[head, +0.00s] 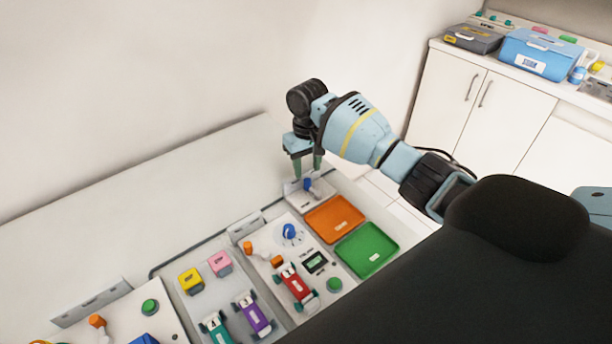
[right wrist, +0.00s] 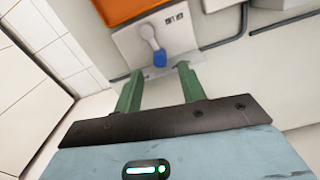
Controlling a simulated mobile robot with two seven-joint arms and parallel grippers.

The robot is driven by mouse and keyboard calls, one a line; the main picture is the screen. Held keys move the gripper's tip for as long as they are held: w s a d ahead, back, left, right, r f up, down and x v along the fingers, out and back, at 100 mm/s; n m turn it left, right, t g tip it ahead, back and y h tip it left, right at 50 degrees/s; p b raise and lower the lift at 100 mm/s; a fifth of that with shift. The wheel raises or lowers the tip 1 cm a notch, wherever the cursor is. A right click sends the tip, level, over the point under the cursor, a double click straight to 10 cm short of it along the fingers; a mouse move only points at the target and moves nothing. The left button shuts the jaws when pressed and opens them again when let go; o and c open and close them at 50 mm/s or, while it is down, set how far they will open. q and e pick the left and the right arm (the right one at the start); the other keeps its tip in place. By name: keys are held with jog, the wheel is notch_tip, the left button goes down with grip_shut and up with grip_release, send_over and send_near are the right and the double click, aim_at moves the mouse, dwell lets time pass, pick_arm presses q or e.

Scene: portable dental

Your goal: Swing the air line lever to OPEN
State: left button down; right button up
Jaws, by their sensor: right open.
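A lever with a blue knob (head: 308,184) stands on a small white plate (head: 323,191) at the far end of the counter. In the right wrist view its grey arm (right wrist: 148,34) runs from a round pivot to the blue knob (right wrist: 159,59), which points toward my gripper. The label on the plate is too small to read. My right gripper (head: 307,168) is open, its green fingers pointing down above the lever. In the right wrist view the knob appears between the fingertips (right wrist: 156,72), with no clear contact. My left gripper is not in view.
An orange tray (head: 334,219) and a green tray (head: 367,250) lie beside the lever plate.

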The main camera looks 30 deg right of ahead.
aim_at(307, 180)
notch_tip(307, 180, down, 4)
jog(key=shift+f, duration=0.1)
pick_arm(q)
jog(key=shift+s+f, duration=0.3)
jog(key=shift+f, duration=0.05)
